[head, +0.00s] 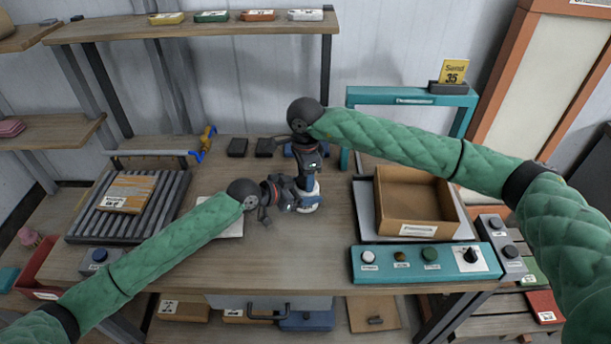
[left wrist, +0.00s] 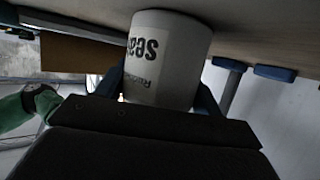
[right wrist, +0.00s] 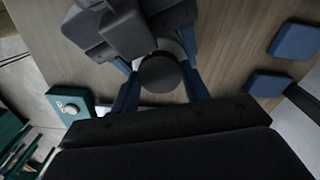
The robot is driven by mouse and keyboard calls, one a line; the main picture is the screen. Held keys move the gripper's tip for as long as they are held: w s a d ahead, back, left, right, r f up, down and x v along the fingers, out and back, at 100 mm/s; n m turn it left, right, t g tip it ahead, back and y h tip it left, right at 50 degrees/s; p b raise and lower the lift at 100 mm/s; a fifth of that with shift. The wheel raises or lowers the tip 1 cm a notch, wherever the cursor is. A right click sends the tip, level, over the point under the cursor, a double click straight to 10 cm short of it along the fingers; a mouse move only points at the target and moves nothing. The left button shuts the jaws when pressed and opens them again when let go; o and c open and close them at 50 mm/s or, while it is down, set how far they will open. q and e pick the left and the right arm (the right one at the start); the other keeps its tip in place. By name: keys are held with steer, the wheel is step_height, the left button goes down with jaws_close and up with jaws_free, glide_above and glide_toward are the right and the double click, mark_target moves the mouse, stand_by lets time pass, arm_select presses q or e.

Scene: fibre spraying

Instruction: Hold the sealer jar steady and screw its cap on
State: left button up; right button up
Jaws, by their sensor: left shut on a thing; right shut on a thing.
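The white sealer jar (left wrist: 165,60) stands on the table, seen upside down in the left wrist view with part of its printed label showing. In the head view a bit of the jar (head: 309,203) shows below the grippers. My left gripper (head: 298,197) is shut around the jar's side from the left. My right gripper (right wrist: 160,85) comes down from above and is shut on the dark round cap (right wrist: 160,72), directly over the jar. The join between cap and jar is hidden by the grippers, so I cannot tell how far it is screwed on.
An open cardboard box (head: 418,200) sits on a tray at the right, behind a teal button panel (head: 425,262). A slatted rack (head: 128,205) with a packet is at the left. Dark blocks (head: 250,147) lie at the back. The front middle of the table is clear.

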steer(key=m, duration=0.6)
steer(key=shift+m, duration=0.3)
steer(key=o, duration=1.1)
steer(key=shift+r, duration=2.25)
steer(key=shift+c, duration=0.5)
